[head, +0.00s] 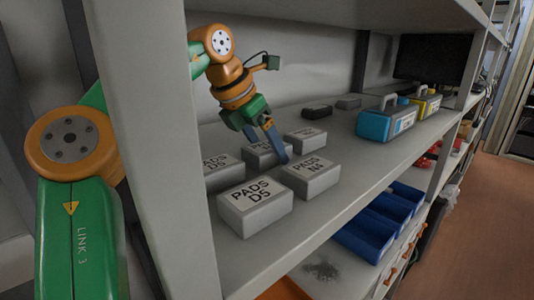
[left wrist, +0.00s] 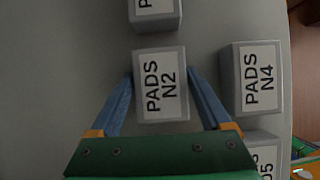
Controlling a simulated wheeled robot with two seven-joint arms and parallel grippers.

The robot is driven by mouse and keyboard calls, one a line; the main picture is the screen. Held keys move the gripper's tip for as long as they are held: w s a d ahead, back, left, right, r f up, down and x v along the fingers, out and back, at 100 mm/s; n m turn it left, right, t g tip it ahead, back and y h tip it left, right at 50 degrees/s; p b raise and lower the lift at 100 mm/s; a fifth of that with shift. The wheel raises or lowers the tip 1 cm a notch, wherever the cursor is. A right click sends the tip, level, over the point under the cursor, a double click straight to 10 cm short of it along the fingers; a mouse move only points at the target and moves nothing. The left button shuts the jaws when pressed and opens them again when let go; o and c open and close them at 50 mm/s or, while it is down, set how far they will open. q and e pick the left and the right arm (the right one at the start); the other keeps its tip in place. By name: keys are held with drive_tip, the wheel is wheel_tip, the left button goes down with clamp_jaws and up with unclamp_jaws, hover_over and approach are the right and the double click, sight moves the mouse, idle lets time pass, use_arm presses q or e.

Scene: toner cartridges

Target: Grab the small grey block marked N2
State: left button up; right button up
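The small grey block marked PADS N2 (left wrist: 148,85) is in the middle of the left wrist view, label up. It also shows in the head view (head: 258,153), partly hidden behind my finger. My left gripper (left wrist: 160,76) has one blue finger on each side of this block, with the tips close to its sides. I cannot tell whether they touch it. In the head view the left gripper (head: 268,143) reaches down among the blocks on the shelf. My right gripper is not in view.
Block PADS N4 (left wrist: 255,78) stands close to the right finger, and PADS D5 (head: 254,208) is at the shelf front. Another grey block (head: 306,138) lies just beyond N2. A blue case (head: 387,122) sits farther right.

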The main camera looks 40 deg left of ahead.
use_arm(q)
drive_tip(key=c, duration=0.9)
drive_tip(key=shift+r, duration=0.15)
